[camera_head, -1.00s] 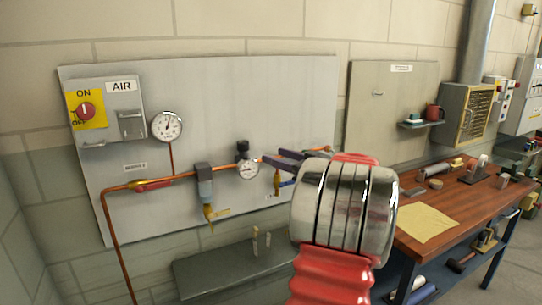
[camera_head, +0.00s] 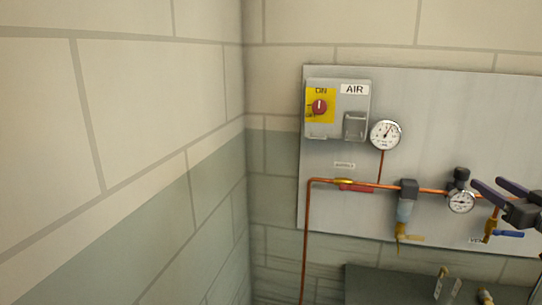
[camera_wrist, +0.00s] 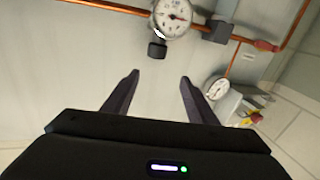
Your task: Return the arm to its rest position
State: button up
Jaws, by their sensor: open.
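My gripper (camera_head: 487,183) is at the right edge of the head view, in front of the grey panel near the small gauge (camera_head: 461,201). Its two dark fingers are apart with nothing between them. The wrist view also shows the open fingers (camera_wrist: 160,75), with the panel beyond and a gauge (camera_wrist: 172,17) above them in the picture. The rest of my arm is outside the head view.
A blue-handled valve (camera_head: 509,234) sits below my gripper. A grey bench (camera_head: 390,286) stands below. A bare wall is at left.

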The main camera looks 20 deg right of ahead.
jog(key=w+a+r+m+g+h, duration=0.1)
jog(key=w+a+r+h, duration=0.35)
jog(key=w+a, duration=0.35)
jog(key=w+a+f+m+g, duration=0.1)
jog(key=a+f+m+g, duration=0.15)
jog(key=a, duration=1.05)
jog(key=s+a+f+n+g+y, duration=0.1)
jog(key=s+a+f+g+y, duration=0.1)
jog(key=s+a+f, duration=0.4)
jog(key=s+a+f+n+g+y, duration=0.2)
jog(key=s+a+f, duration=0.4)
jog(key=a, duration=1.1)
jog(key=s+a+f+n+g+y, duration=0.2)
jog(key=s+a+f+g+y, duration=0.2)
jog(key=a, duration=0.8)
jog(key=s+f, duration=0.2)
jog(key=s, duration=0.2)
jog(key=shift+a+f+g, duration=0.15)
jog(key=shift+f+g, duration=0.2)
jog(key=shift+f, duration=0.05)
jog(key=shift+s, duration=0.1)
jog(key=shift+c, duration=0.2)
